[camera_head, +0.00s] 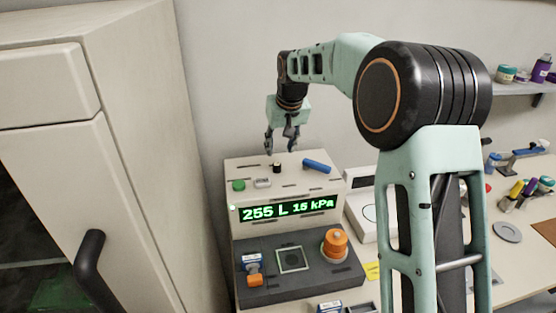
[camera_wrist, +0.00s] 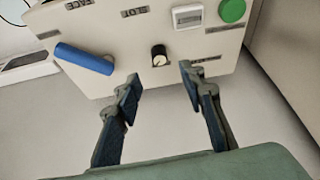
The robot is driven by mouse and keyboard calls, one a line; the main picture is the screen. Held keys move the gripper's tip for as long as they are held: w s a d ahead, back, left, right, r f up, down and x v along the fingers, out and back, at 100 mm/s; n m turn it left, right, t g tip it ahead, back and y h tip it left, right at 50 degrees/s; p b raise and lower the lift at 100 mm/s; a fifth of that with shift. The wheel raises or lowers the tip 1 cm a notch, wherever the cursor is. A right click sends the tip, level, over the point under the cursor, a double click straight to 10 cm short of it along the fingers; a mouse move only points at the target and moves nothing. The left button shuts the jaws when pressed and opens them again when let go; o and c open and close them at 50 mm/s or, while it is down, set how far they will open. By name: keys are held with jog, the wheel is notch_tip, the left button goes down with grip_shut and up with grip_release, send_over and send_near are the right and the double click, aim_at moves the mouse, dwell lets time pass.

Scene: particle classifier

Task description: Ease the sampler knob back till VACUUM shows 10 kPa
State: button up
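The particle device (camera_head: 245,184) stands by the wall, and its green display (camera_head: 287,208) reads 255 L and 15 kPa. My gripper (camera_head: 280,150) hangs just above and behind the knob in the head view. In the wrist view my gripper (camera_wrist: 158,78) is open and empty, with a fingertip to either side of the knob's line and visible gaps to it. I cannot tell the height between fingertips and knob.
A blue handle (camera_wrist: 84,58) lies left of the knob in the wrist view. A white switch (camera_wrist: 188,15) and a green button (camera_wrist: 232,10) are on its right. An orange knob (camera_head: 334,243) stands on the lower deck. A tall cabinet (camera_head: 140,120) stands close at left.

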aim_at(277, 164)
jog(key=p+x, duration=0.1)
jog(key=x, duration=0.8)
jog(key=shift+w+f, duration=0.1)
jog(key=shift+c, duration=0.3)
grip_shut()
